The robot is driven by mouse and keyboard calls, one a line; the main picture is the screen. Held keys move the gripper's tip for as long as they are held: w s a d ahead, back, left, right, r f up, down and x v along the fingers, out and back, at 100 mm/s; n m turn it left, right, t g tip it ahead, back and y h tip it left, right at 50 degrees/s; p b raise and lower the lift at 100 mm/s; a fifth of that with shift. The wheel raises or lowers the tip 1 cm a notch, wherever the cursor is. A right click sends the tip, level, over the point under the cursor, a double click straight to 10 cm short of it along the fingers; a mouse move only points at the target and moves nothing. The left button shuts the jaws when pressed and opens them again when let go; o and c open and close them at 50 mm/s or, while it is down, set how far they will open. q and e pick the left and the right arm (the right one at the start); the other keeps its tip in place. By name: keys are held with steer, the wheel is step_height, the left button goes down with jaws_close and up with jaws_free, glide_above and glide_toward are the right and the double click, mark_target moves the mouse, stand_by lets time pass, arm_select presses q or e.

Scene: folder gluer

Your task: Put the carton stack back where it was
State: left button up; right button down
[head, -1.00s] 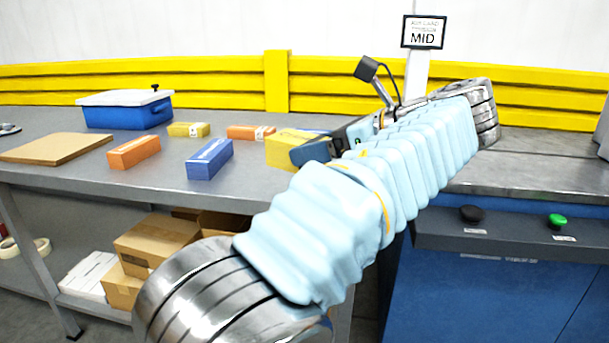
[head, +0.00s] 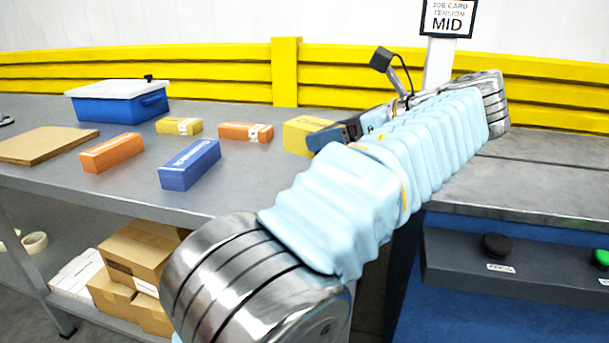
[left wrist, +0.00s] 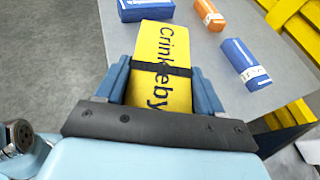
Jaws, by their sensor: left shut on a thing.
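The yellow carton stack (head: 307,136), marked "Crinkeby" and bound with a dark band, is in my left gripper (head: 328,134). In the left wrist view the stack (left wrist: 163,45) lies between the two blue fingers of the gripper (left wrist: 160,68), which are shut on its sides. The stack is over or beside the right part of the grey table (head: 240,178). I cannot tell whether it touches the tabletop. My arm and gripper hide part of it in the head view. My right gripper is not in view.
A blue carton (head: 190,165), two orange cartons (head: 112,152) (head: 246,132) and a small yellow carton (head: 179,126) stand on the table. A blue lidded box (head: 118,102) and brown board (head: 45,145) are at left. The blue machine (head: 480,305) is at right.

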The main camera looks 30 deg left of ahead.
arm_select(q)
steer(key=w+a+f, duration=0.2)
steer(key=a, duration=0.1)
steer(key=w+a+f, duration=0.1)
steer(key=a+f, duration=0.1)
steer(key=f, duration=0.1)
steer(key=w+a+f+b, duration=0.1)
steer(key=w+a+f, duration=0.1)
steer(key=a, duration=0.1)
steer(key=shift+w+a+f, duration=0.2)
steer(key=shift+w+a, duration=0.1)
steer(key=f, duration=0.2)
steer(key=a+f, duration=0.1)
steer(key=f, duration=0.1)
steer(key=shift+w+a+b, duration=0.1)
steer(key=shift+w+b, duration=0.2)
steer(key=shift+w, duration=0.1)
steer(key=shift+f, duration=0.3)
steer(key=shift+f, duration=0.1)
steer(key=o, duration=1.3)
steer(key=shift+c, duration=0.2)
